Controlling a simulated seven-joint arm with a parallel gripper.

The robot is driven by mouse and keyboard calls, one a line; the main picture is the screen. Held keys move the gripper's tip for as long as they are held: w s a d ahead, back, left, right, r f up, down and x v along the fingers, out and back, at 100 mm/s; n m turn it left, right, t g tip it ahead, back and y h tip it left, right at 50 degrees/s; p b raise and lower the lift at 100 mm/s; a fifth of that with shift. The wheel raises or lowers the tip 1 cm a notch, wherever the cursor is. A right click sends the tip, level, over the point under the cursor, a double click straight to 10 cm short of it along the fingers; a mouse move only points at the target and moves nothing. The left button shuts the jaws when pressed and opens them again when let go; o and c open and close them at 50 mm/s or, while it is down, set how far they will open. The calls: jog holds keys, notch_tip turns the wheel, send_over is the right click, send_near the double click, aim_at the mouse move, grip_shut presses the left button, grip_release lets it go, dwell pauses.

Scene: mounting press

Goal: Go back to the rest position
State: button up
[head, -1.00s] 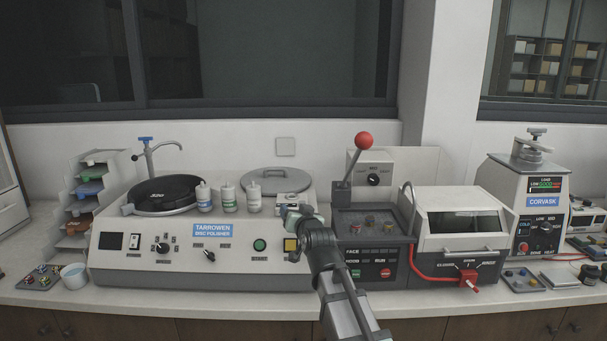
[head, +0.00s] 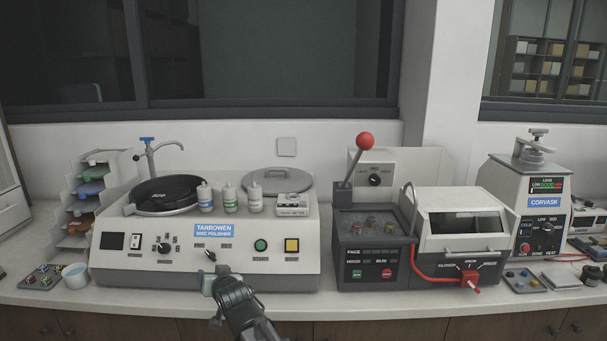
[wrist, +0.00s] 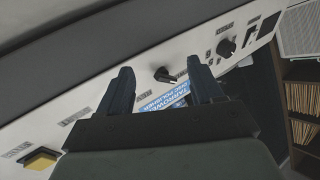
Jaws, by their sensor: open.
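My gripper (head: 212,283) is in front of the lower front panel of the disc polisher (head: 120,271), near the bench's front edge. In the wrist view my gripper (wrist: 160,85) has its two dark fingers spread apart with nothing between them. The polisher's panel (wrist: 100,82) lies beyond the fingers. A black knob (wrist: 165,74) and part of the blue label (wrist: 172,97) show between and behind the fingertips. I cannot tell from these views whether the fingers touch the panel.
The grey lever machine (head: 375,257) with a red-knobbed lever (head: 365,140) stands to the right of my arm. The hooded machine (head: 462,205) and the Corvask press (head: 543,200) are farther right. A white cup (head: 75,276) and a tray of small pieces (head: 42,278) are at the left.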

jog(key=s+a+f+m+g, duration=0.1)
jog(key=s+a+f+m, duration=0.2)
jog(key=f, duration=0.5)
jog(key=s+f+m+g, duration=0.2)
jog(key=s+f, duration=0.2)
jog(key=f, duration=0.3)
jog(key=s+d+f+g+h, duration=0.3)
jog(key=d+f, duration=0.9)
jog(key=s+d+f+g+h, duration=0.2)
jog(key=s+d+f+h, duration=0.15)
jog(key=d+f, duration=0.8)
jog(key=s+d+f+n+g+h, duration=0.1)
jog(key=s+d+f+g, duration=0.4)
jog(key=s+d+f, duration=0.7)
jog(key=s+d+f+g, duration=0.1)
jog(key=s+d+g, duration=0.1)
jog(key=s, duration=0.4)
jog(key=s+d+f+n+g, duration=0.1)
jog(key=s+d, duration=0.3)
jog(key=s, duration=0.3)
jog(key=s+d+f+g, duration=0.1)
jog(key=s+d+g, duration=0.1)
jog(key=s, duration=0.4)
jog(key=shift+s+d+f+g, duration=0.25)
jog(key=shift+s+d+g, duration=0.1)
jog(key=shift+d, duration=0.15)
